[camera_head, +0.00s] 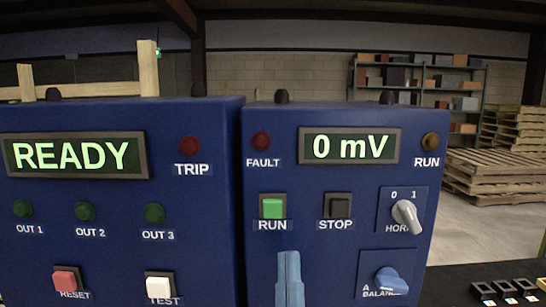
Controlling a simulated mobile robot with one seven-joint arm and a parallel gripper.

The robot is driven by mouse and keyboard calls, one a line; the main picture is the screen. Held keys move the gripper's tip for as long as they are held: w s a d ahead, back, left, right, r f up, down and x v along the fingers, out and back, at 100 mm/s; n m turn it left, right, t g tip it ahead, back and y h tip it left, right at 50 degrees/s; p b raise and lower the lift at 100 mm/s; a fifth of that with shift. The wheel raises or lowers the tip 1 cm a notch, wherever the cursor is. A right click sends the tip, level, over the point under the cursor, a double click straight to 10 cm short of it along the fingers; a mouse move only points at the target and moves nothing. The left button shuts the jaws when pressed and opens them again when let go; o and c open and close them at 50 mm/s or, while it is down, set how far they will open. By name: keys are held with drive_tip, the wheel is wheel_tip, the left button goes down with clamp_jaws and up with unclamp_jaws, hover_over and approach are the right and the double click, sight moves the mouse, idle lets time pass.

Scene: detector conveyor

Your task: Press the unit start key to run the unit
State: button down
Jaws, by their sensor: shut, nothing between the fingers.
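The green RUN key (272,207) sits in a dark frame on the right blue unit (340,165), above its RUN label. The unit's display (349,146) reads "0 mV". Its amber RUN lamp (430,142) and red FAULT lamp (261,141) look unlit. My gripper (289,258) shows as a light blue shape at the bottom of the view, in front of the right unit. It is shut and empty, with its tips below and a little right of the RUN key and apart from it in the picture. Its lower part is cut off.
A black STOP key (339,206), a HOR. knob (405,214) and a blue BALANCE knob (388,280) share this unit. The left blue unit (110,240) shows "READY" and bears a red RESET key (67,280) and white TEST key (159,285). Pallets (490,165) stand behind right.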

sight(273, 209)
drive_tip(key=s+a+r+n+g+y+p, duration=0.1)
drive_tip(key=s+r+n+y+p, duration=0.3)
drive_tip(key=p, duration=1.9)
drive_tip(key=s+n+y, duration=0.1)
drive_tip(key=s+n, duration=0.2)
drive_tip(key=shift+s+a+r+n+y, duration=0.2)
drive_tip(key=shift+a+r+n+y, duration=0.1)
drive_tip(key=shift+r+n, duration=0.1)
drive_tip(key=shift+w, duration=0.15)
drive_tip(key=shift+w+b, duration=1.7)
drive_tip(key=shift+w, duration=2.6)
drive_tip(key=shift+w+b, duration=0.2)
drive_tip(key=shift+b, duration=0.15)
